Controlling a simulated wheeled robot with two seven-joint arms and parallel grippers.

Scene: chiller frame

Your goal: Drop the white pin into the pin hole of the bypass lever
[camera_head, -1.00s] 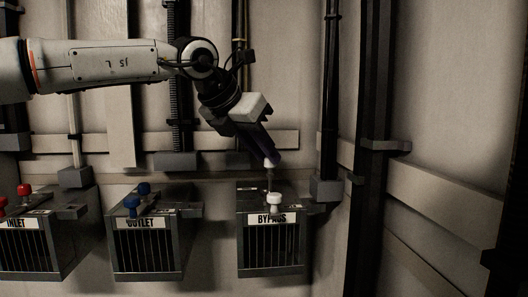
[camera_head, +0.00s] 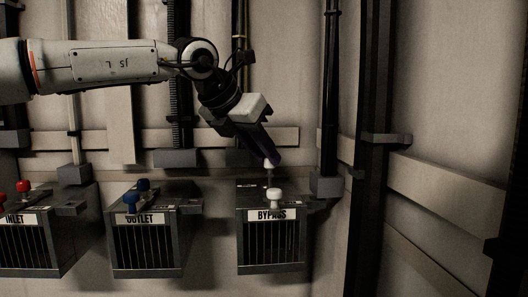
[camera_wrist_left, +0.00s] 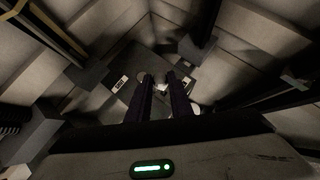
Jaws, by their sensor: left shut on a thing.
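The white pin (camera_head: 268,163) is in the jaws of my left gripper (camera_head: 270,160), above the rear part of the bypass box (camera_head: 271,244). Its white head shows at the fingertips, with a thin dark shaft below it. I cannot tell whether the shaft's tip touches the box top. A white knob (camera_head: 274,194), apparently the bypass lever's, stands in front of the pin above the BYPASS label. The pin hole cannot be made out. In the left wrist view, a white bit of the pin (camera_wrist_left: 162,87) shows between the dark fingers (camera_wrist_left: 163,95). My right gripper is not in view.
The outlet box (camera_head: 148,250) with blue knobs and the inlet box (camera_head: 32,252) with red knobs stand to the left. A dark vertical pipe (camera_head: 330,95) and a thick dark post (camera_head: 372,130) rise right of the bypass box. Wall rails run behind.

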